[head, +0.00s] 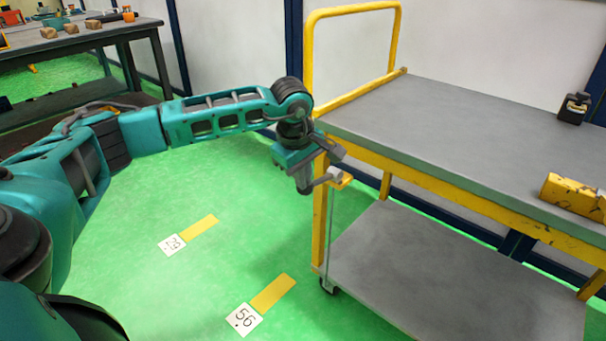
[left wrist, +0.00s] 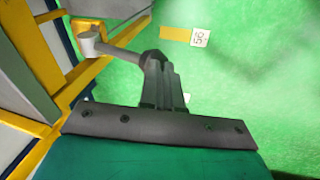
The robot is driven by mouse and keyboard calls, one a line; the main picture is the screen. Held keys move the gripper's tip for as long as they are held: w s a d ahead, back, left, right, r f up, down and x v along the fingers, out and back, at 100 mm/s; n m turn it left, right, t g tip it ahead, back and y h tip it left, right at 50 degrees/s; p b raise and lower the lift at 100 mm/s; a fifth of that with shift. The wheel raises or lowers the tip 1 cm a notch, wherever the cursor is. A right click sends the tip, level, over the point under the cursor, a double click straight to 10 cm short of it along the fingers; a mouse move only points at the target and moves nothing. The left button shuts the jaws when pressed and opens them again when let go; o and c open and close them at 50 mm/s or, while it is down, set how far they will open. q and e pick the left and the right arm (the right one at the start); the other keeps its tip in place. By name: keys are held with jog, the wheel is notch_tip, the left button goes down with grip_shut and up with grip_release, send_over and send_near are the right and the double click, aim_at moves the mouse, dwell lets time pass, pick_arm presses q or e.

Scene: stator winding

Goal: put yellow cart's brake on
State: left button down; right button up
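The yellow cart (head: 430,176) stands at the right of the head view, with a grey top and a grey lower shelf. A grey brake lever (head: 328,177) sits on a small yellow bracket at its near left corner, below the top. My left gripper (head: 304,186) is at this lever, fingers pointing down. In the left wrist view, the lever (left wrist: 116,47) runs from a round grey pivot to the fingertips. The left gripper (left wrist: 158,68) there looks closed on the lever's end; the contact is partly hidden. My right gripper is out of view.
A yellow block (head: 573,196) and a small black object (head: 574,107) are on the cart top. A yellow push handle (head: 309,52) rises at its left end. A dark workbench (head: 80,40) stands at the far left. The green floor with numbered markers (head: 244,319) is clear.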

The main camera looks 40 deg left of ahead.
pick_arm(q)
jog(key=shift+s+f, duration=0.3)
jog(key=shift+f, duration=0.15)
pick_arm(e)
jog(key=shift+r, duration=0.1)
pick_arm(q)
jog(key=s+r+p, duration=0.5)
jog(key=s+r, duration=0.2)
jog(key=r, duration=0.3)
jog(key=shift+d+r, duration=0.35)
jog(key=shift+d, duration=0.1)
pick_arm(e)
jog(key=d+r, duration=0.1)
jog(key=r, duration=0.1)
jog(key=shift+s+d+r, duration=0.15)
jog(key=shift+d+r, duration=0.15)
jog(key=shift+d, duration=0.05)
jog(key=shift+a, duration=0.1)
